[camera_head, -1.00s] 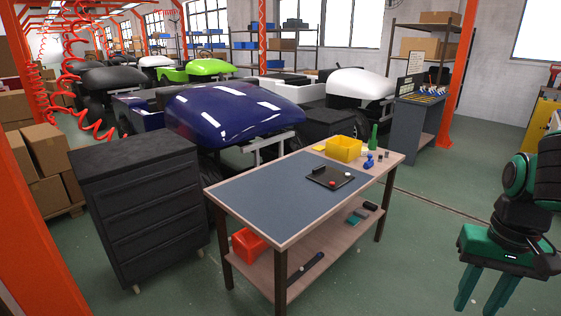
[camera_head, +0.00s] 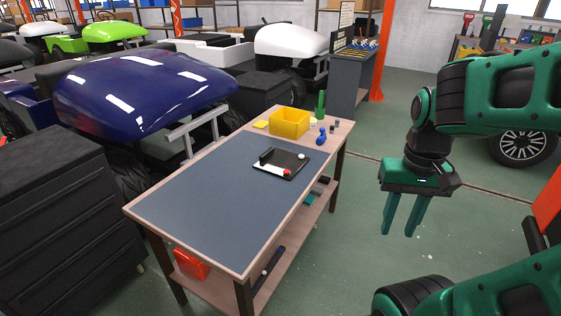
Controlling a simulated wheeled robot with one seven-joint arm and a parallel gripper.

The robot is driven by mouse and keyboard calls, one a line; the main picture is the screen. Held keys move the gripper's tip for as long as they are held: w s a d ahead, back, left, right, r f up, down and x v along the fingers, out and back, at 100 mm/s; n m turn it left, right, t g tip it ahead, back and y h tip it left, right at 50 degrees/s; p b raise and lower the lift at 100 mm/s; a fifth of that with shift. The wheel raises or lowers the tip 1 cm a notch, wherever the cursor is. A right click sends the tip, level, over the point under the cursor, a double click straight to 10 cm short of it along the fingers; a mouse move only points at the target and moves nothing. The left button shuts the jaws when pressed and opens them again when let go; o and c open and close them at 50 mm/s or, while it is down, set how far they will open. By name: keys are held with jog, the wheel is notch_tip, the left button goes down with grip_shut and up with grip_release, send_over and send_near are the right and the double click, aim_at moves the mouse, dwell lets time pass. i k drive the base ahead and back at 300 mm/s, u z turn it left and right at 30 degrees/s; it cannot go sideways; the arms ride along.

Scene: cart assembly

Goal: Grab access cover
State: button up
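A flat black plate (camera_head: 281,163), likely the access cover, lies on the blue-grey top of the workbench (camera_head: 215,205). It has a raised black piece at its left end, a white strip and red spot near its front edge, and a white spot at its far right corner. My gripper (camera_head: 398,231) hangs to the right of the bench, over the floor and well apart from the plate. Its two green fingers point down, spread apart, with nothing between them.
A yellow bin (camera_head: 289,122), a green bottle (camera_head: 320,104) and a blue item (camera_head: 322,136) stand at the bench's far end. A red bin (camera_head: 191,264) sits on the lower shelf. A black drawer cabinet (camera_head: 65,215) stands left. The bench's near top is clear.

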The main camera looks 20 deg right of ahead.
aim_at(273, 160)
jog(key=z, duration=1.3)
jog(key=i, duration=2.2)
jog(key=u, duration=3.55)
